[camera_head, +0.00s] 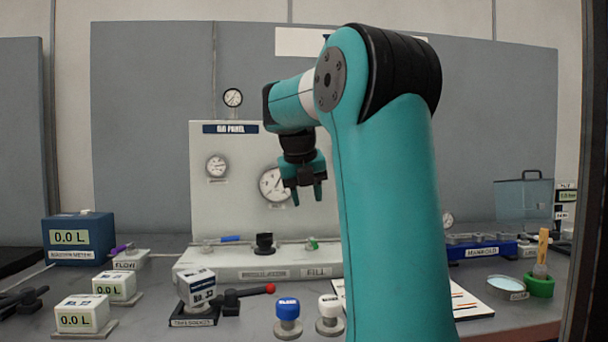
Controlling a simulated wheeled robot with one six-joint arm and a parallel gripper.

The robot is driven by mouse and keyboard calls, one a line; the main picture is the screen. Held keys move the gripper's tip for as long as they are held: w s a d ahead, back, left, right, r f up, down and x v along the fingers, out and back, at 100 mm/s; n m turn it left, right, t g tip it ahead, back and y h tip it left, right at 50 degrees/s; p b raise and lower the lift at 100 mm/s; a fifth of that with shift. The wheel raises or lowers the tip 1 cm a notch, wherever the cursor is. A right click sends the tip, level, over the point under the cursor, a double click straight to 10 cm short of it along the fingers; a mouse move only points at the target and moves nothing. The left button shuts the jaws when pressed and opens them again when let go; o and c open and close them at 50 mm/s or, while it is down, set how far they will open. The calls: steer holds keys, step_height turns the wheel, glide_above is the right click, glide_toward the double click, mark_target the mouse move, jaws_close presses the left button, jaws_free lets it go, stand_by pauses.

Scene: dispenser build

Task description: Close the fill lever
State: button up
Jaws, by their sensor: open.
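The panel (236,180) is a light upright board with gauges, standing at the back of the bench. Its base carries a label reading FILL (317,272). A small lever with a green handle (313,243) sits on the pipe just above that label; it looks short and tilted, and its exact position is too small to tell. My gripper (306,193) hangs fingers down in front of the large gauge, above the green lever in the picture. It is open and empty, touching nothing I can see. My arm hides the panel's right part.
A blue-handled lever (230,239) and a black knob (264,243) share the pipe. In front are a red-tipped lever (250,291), a blue-capped piece (288,312) and a white-capped piece (330,310). Display boxes stand left; a green cup (539,287) stands right.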

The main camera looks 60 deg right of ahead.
steer(key=shift+p+v, duration=0.45)
steer(key=shift+v, duration=1.6)
